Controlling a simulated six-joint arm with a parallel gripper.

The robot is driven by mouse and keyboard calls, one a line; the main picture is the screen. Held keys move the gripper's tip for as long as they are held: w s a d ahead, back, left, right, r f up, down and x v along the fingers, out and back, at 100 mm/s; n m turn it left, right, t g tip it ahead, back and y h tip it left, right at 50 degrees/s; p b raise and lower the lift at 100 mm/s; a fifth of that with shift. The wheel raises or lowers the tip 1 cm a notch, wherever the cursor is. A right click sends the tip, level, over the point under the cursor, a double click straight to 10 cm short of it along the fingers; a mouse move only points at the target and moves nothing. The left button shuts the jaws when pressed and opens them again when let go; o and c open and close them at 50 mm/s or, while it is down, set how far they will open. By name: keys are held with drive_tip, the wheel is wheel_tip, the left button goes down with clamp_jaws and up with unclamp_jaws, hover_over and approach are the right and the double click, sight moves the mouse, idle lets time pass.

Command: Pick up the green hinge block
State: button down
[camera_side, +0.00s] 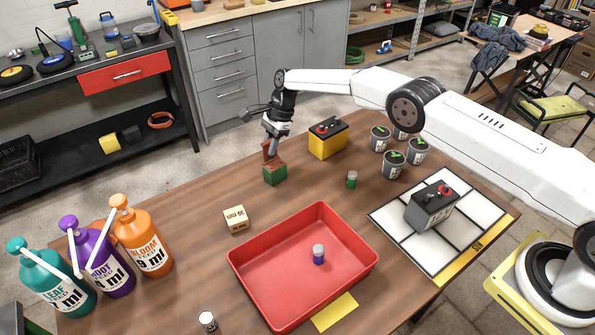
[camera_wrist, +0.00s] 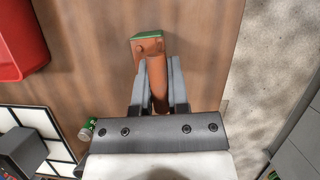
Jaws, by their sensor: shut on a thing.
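The green hinge block (camera_side: 275,176) is a small green cube with a red-brown hinge part on top, near the table's far edge in the side view. In the wrist view its orange-brown cylinder and flat plate show, with a strip of green (camera_wrist: 146,35) along the far edge. My gripper (camera_side: 271,153) is above the block and shut on its brown hinge part. In the wrist view the fingers of my gripper (camera_wrist: 157,66) lie on both sides of the cylinder. I cannot tell whether the block touches the table.
A yellow-and-black battery (camera_side: 328,138) stands close right of the block. A small green-and-white cylinder (camera_side: 352,179) and grey cups (camera_side: 393,163) are farther right. A red tray (camera_side: 252,285), a wooden block (camera_side: 236,219) and pump bottles (camera_side: 143,240) are nearer the camera.

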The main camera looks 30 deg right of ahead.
sight(276, 163)
drive_tip(key=shift+r, duration=0.15)
drive_tip(key=shift+r, duration=1.35)
drive_tip(key=s+d+r, duration=0.2)
drive_tip(key=s+r, duration=0.8)
drive_tip(key=s, duration=0.3)
drive_tip(key=shift+s+d, duration=0.3)
drive_tip(key=shift+s, duration=0.1)
drive_tip(key=shift+d, duration=0.1)
